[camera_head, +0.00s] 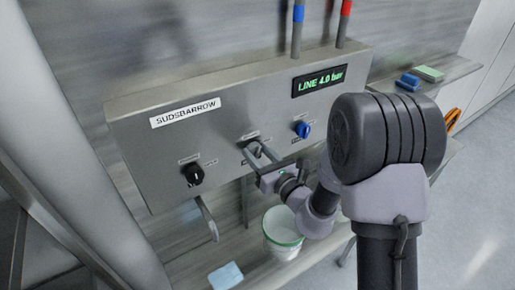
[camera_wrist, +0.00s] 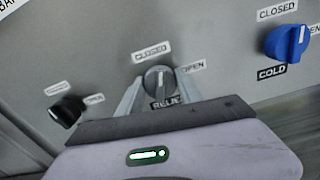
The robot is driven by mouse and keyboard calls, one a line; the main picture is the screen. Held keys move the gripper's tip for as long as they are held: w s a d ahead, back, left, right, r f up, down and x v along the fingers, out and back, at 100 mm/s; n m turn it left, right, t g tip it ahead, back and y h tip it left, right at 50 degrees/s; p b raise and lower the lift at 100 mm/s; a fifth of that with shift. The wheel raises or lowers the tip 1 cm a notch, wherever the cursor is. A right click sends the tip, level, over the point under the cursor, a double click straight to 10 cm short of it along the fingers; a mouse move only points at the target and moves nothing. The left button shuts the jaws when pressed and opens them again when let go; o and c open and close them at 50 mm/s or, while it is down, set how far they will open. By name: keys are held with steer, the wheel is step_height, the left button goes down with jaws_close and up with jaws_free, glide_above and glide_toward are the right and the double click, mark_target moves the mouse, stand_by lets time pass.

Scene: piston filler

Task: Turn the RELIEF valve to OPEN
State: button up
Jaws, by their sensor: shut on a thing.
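The RELIEF valve (camera_wrist: 158,82) is a round grey knob with a light mark, in the middle of the wrist view. Its mark points roughly up, near the CLOSED label (camera_wrist: 152,50). The OPEN label (camera_wrist: 192,67) sits to its upper right. My gripper (camera_head: 259,153) is at the middle of the panel front, and its fingers are shut on the RELIEF knob from both sides. In the head view the fingers mostly hide the knob. The lower part of the RELIEF label is covered by my gripper in the wrist view.
The steel panel (camera_head: 140,145) also carries a black knob (camera_head: 193,174) on the left and a blue COLD knob (camera_wrist: 288,43) on the right. A display (camera_head: 319,80) reads LINE 4.0 bar. A white bucket (camera_head: 281,240) stands below, and a spout (camera_head: 207,218) hangs under the panel.

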steer(key=m+p, duration=0.5)
steer(key=m, duration=0.2)
steer(key=shift+r+p, duration=0.15)
steer(key=shift+p, duration=0.15)
steer(key=m+p, duration=0.2)
steer(key=m, duration=0.1)
steer(key=shift+m+p, duration=0.35)
steer(key=shift+m, duration=0.05)
steer(key=shift+d+m+p, duration=0.1)
steer(key=shift+m+p, duration=0.9)
steer(key=shift+m, duration=0.4)
steer(key=shift+f, duration=0.2)
steer(key=o, duration=1.4)
steer(key=shift+w, duration=0.1)
steer(key=shift+c, duration=0.2)
